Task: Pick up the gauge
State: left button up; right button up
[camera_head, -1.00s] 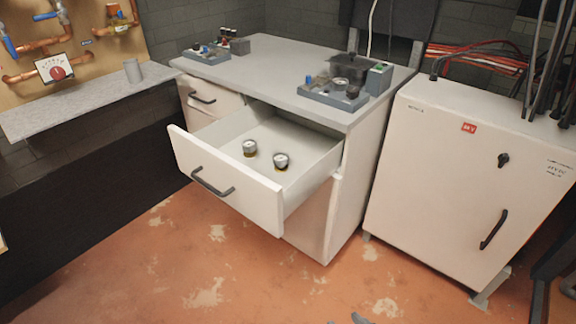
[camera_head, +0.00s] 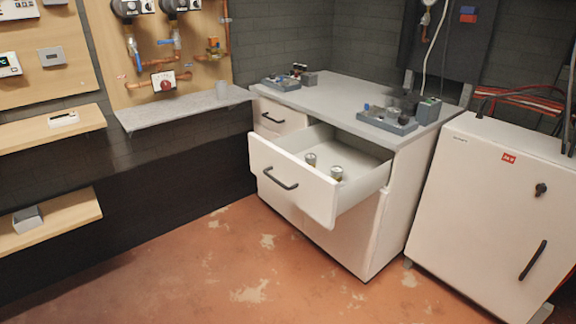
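Two small round gauges with dark and brass-coloured parts stand in the open top drawer (camera_head: 292,184) of the white cabinet. One gauge (camera_head: 310,160) is on the left, and the other gauge (camera_head: 337,173) is nearer the drawer's front panel, which hides its lower part. They stand apart from each other. Neither of my grippers shows in the head view.
The cabinet's grey worktop (camera_head: 335,97) carries trays of parts, including a right-hand tray (camera_head: 387,121). A white electrical cabinet (camera_head: 480,210) stands at the right. A grey shelf (camera_head: 180,108) and wooden shelves (camera_head: 50,130) line the left wall. The orange floor in front is clear.

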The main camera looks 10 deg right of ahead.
aim_at(337, 171)
jog(key=u, duration=0.25)
jog(key=i, duration=0.9)
jog(key=z, duration=0.25)
